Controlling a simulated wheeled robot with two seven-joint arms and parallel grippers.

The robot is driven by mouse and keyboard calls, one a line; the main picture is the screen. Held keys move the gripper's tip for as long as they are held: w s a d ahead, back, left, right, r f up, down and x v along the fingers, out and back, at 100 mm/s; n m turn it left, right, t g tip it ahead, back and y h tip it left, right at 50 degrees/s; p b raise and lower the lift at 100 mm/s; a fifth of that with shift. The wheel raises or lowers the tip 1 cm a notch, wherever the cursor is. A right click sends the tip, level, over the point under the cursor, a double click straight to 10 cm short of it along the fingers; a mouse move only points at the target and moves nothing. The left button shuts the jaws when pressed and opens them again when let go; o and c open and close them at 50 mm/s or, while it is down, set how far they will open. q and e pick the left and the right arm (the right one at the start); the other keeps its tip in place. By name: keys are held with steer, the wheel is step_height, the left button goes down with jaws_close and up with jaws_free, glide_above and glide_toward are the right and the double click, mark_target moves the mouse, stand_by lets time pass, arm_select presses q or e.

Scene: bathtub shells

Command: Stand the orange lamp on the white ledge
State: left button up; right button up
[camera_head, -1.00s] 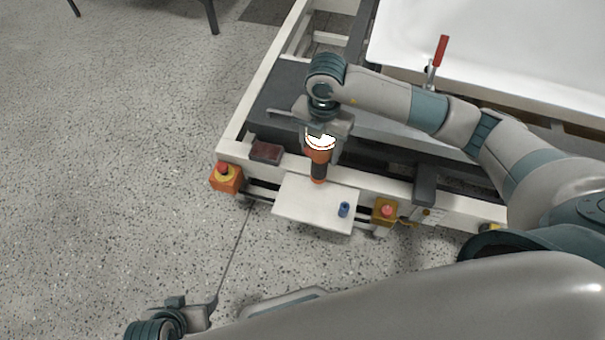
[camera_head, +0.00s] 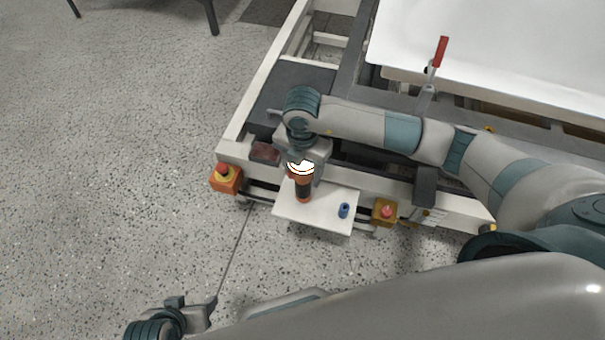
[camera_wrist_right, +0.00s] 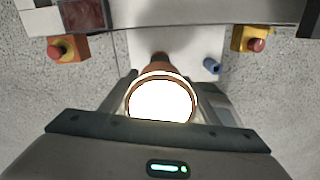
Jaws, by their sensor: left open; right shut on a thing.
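The orange lamp (camera_head: 303,186) has a glowing white top and a dark band round its body. It is upright in my right gripper (camera_head: 301,170), which is shut on it near the top. In the right wrist view the lamp (camera_wrist_right: 161,72) shows its bright round face between the fingers. The white ledge (camera_head: 327,212) is a small flat plate on the front of the frame, also in the right wrist view (camera_wrist_right: 197,42). The lamp's lower end is over the ledge's left part; I cannot tell whether it touches. My left gripper (camera_head: 196,302) is open and empty, low over the floor.
A blue cylinder (camera_head: 343,210) stands on the ledge's right part. Emergency-stop boxes flank the ledge, one left (camera_head: 226,178) and one right (camera_head: 385,211). A dark red box (camera_head: 265,152) sits on the frame behind. A red-handled clamp (camera_head: 440,52) stands by the white shell (camera_head: 500,45).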

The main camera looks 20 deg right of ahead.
steer(key=shift+f, duration=1.05)
steer(key=o, duration=1.5)
step_height(320, 180, up, 12)
steer(key=shift+r+p, duration=0.2)
steer(key=shift+p, duration=0.2)
